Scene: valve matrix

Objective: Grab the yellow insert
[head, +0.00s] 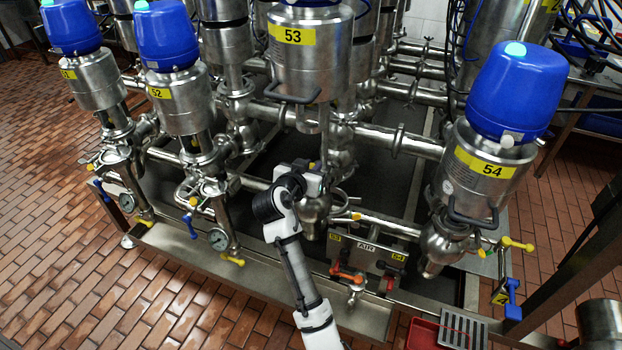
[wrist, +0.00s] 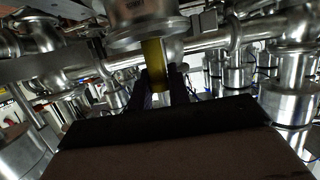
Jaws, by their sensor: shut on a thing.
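The yellow insert (wrist: 153,58) is a narrow upright yellow piece in the wrist view, directly under a round steel valve part (wrist: 145,22). My gripper (wrist: 158,80) has its two dark fingers on either side of the insert's lower part and is shut on it. The insert's top meets the underside of the steel part; whether it is still seated there I cannot tell. In the head view my gripper (head: 318,170) is below valve 53 (head: 305,55), and its fingers and the insert are mostly hidden by my wrist.
Valve 54 (head: 500,130) with a blue cap stands to the right, valve 52 (head: 180,90) to the left. Steel pipes (head: 400,140) run close around my gripper. An AIR panel (head: 367,250) with red levers is to the right of my arm. A red tray (head: 425,335) lies front right.

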